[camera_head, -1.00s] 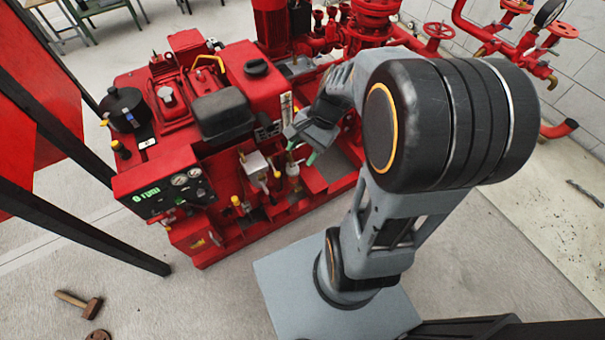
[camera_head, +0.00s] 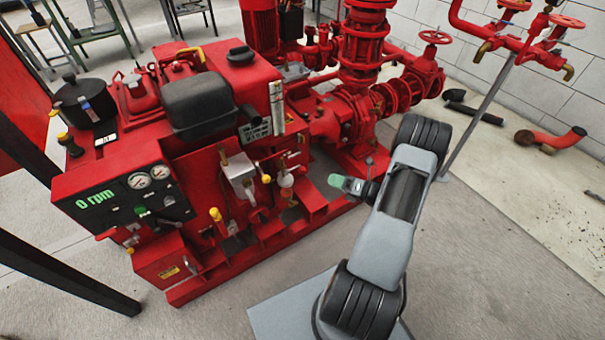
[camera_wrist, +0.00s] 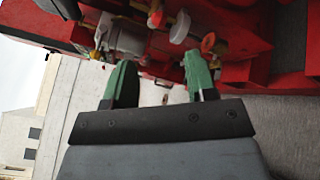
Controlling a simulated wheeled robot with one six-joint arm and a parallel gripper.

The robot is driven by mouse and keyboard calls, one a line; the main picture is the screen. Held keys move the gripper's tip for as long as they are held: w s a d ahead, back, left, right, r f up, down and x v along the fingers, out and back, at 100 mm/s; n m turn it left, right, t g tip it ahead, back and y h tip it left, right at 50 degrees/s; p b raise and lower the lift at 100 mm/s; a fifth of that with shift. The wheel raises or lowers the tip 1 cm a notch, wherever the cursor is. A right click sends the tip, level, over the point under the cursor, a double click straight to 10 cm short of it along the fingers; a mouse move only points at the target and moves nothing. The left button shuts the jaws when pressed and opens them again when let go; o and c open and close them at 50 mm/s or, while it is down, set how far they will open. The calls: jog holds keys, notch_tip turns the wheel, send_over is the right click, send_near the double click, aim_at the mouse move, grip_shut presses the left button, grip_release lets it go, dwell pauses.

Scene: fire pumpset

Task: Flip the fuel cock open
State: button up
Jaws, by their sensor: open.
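The red pump engine (camera_head: 165,215) stands left of my arm in the head view. On its near side a small pale filter bowl (camera_head: 286,180) hangs among small valves and fittings, beside a grey box (camera_head: 238,170). I cannot tell for certain which small fitting is the fuel cock. My gripper (camera_head: 346,184) is to the right of these fittings, apart from them, with green fingertips pointing left. In the wrist view my gripper (camera_wrist: 160,78) is open and empty. Beyond its fingertips show the pale bowl (camera_wrist: 180,27) and an orange knob (camera_wrist: 208,41).
A yellow-topped lever (camera_head: 216,215) stands up low on the engine's near side. The gauge panel (camera_head: 140,195) reads 0 rpm. Red pump pipework (camera_head: 365,120) rises behind my arm. Concrete floor is clear in front of the engine.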

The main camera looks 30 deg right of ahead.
aim_at(303, 169)
jog(key=b+x, duration=0.2)
jog(key=x, duration=1)
jog(key=shift+a+b, duration=0.1)
jog(key=shift+b, duration=0.2)
jog(key=shift+r, duration=0.1)
jog(key=c, duration=0.9)
